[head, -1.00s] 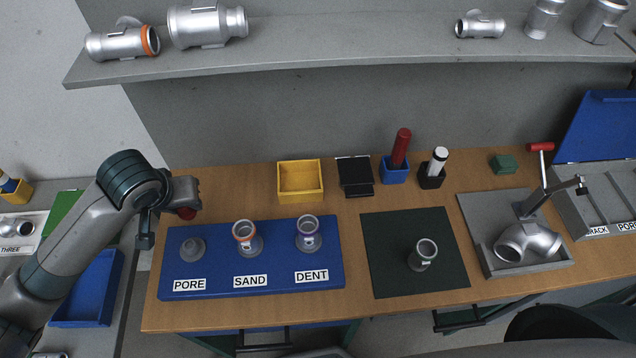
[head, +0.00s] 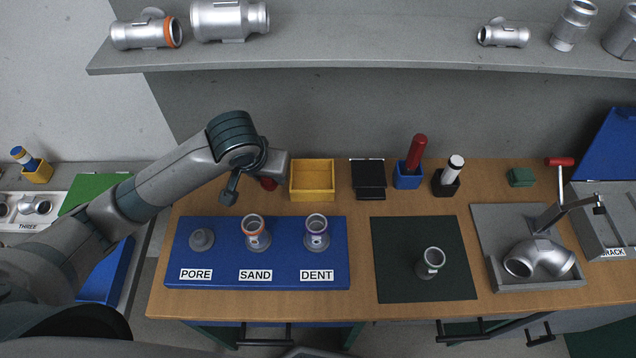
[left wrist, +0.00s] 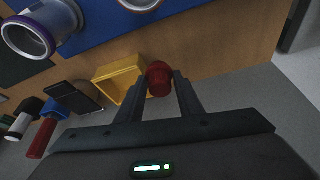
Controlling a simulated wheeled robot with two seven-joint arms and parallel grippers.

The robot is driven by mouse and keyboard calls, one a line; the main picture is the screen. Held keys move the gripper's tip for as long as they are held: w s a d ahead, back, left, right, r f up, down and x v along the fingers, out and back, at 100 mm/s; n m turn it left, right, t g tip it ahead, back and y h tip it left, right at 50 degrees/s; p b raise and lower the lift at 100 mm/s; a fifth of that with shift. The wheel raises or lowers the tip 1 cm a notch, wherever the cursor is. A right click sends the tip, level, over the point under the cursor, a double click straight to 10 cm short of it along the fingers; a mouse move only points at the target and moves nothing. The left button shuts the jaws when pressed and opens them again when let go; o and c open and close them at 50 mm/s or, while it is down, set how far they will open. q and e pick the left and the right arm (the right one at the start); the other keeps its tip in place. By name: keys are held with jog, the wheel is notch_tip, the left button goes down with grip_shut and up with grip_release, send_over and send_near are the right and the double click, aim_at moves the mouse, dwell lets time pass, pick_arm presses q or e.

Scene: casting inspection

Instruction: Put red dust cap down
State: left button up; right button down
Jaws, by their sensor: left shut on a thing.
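The red dust cap (left wrist: 159,79) is between the fingertips of my left gripper (left wrist: 160,84) in the left wrist view. The gripper is shut on it. The yellow bin also shows beside the cap in the left wrist view (left wrist: 112,71). I cannot tell whether the cap touches the bench. My right gripper is not in view.
A blue board (head: 256,274) with PORE, SAND and DENT posts lies in front; SAND and DENT hold fittings. A black tray (head: 368,192), a blue holder with a red marker (head: 416,152) and a dark mat (head: 440,280) are to the right. A shelf (head: 370,55) overhangs the back.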

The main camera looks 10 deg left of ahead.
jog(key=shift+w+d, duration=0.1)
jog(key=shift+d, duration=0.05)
